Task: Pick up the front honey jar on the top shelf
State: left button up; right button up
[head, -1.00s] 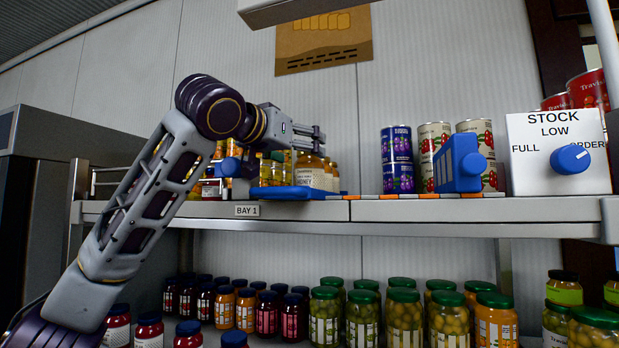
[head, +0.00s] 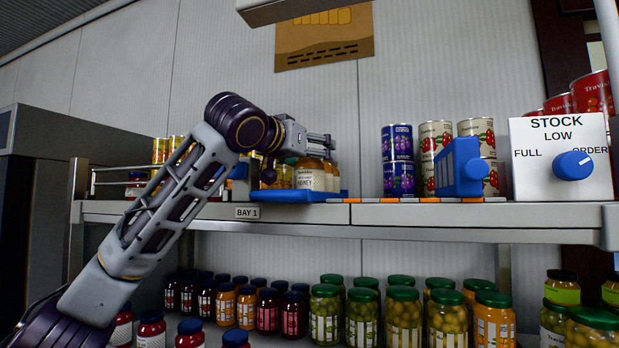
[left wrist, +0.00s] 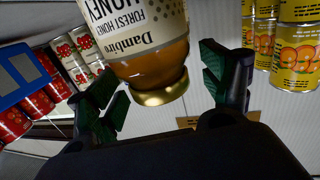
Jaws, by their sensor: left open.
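The front honey jar (head: 306,179) stands upright on the top shelf, in a blue tray (head: 290,196), with other honey jars close beside and behind it. In the left wrist view the picture is upside down, and a honey jar (left wrist: 137,42) with a cream "Forest Honey" label and gold lid fills the upper middle. My left gripper (head: 322,145) is open at the jars' lid height. In the wrist view its dark green fingers (left wrist: 160,95) stand either side of the gold lid, with gaps visible. My right gripper is not in view.
Yellow cans (left wrist: 296,55) stand to one side of the jar in the wrist view. Purple and cherry cans (head: 397,160), a blue divider (head: 460,167) and a stock sign (head: 558,155) are to the right. The shelf edge (head: 420,212) runs below; the lower shelf holds many jars.

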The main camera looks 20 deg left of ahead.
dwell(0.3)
pick_arm(q)
grip_shut()
dwell(0.5)
